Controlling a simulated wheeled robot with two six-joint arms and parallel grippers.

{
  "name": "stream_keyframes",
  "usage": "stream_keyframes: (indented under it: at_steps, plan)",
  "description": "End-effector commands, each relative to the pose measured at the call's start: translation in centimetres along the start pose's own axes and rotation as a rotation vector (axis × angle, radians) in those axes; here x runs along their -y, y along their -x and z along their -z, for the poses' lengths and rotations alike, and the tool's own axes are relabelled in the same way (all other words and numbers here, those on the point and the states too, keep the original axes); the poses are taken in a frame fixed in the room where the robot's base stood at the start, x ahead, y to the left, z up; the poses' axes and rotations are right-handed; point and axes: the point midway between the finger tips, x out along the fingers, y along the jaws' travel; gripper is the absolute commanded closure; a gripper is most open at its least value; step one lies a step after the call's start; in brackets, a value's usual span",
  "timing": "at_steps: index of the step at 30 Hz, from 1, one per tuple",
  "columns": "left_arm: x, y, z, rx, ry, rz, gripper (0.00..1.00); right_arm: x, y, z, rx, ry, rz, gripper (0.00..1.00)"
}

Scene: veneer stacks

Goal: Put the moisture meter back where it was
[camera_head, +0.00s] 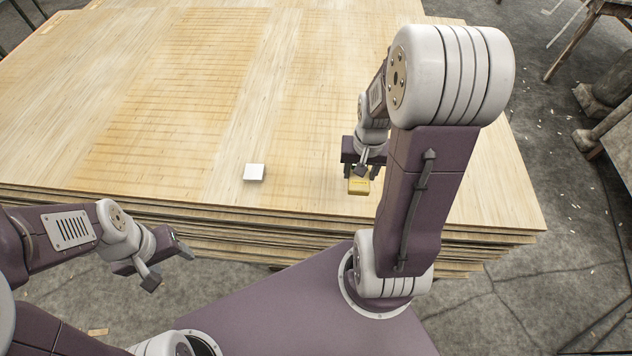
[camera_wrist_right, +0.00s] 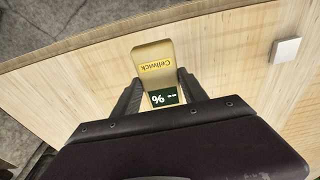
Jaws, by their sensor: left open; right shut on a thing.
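The moisture meter (camera_head: 358,186) is a small yellow box at the front right of the veneer stack's top. In the right wrist view the moisture meter (camera_wrist_right: 153,62) shows a yellow "Cellwick" label and a dark display with "% --". My right gripper (camera_head: 361,172) is shut on it, with one finger on each side in the right wrist view (camera_wrist_right: 158,92). I cannot tell whether the meter touches the veneer. My left gripper (camera_head: 170,262) is open and empty, in front of the stack's near edge.
The veneer stack (camera_head: 190,90) has a wide, mostly bare top. A small white square block (camera_head: 254,172) lies left of the meter near the front edge; it also shows in the right wrist view (camera_wrist_right: 286,51). A wooden bench (camera_head: 590,12) stands at the far right.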

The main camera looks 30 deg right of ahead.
Motion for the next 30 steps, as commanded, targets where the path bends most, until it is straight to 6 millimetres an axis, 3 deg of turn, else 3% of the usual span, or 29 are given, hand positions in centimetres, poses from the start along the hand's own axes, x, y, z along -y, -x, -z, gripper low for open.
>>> stream_keyframes:
  at_steps: [5, 12, 18, 25, 30]
  plan:
    - [0.0, -0.5, 0.0, 0.0, 0.0, 0.0, 0.41, 0.9, -0.9, 0.4, 0.001, 0.006, 0.001, 1.0]
    - [0.1, -2.2, -0.2, 0.0, 0.0, 0.0, 0.41, 6.6, -5.4, 3.0, 0.002, 0.009, 0.001, 1.0]
    - [0.1, -2.8, -0.3, 0.0, 0.0, 0.0, 0.41, 9.8, -7.5, 4.7, 0.0, 0.002, 0.0, 1.0]
    - [0.1, -3.0, -0.3, 0.0, 0.0, 0.0, 0.41, 10.2, -8.1, 4.9, 0.0, 0.001, 0.0, 1.0]
    - [0.1, -4.2, -0.4, 0.0, 0.0, 0.0, 0.41, 10.1, -11.1, 4.5, 0.002, 0.001, -0.001, 1.0]
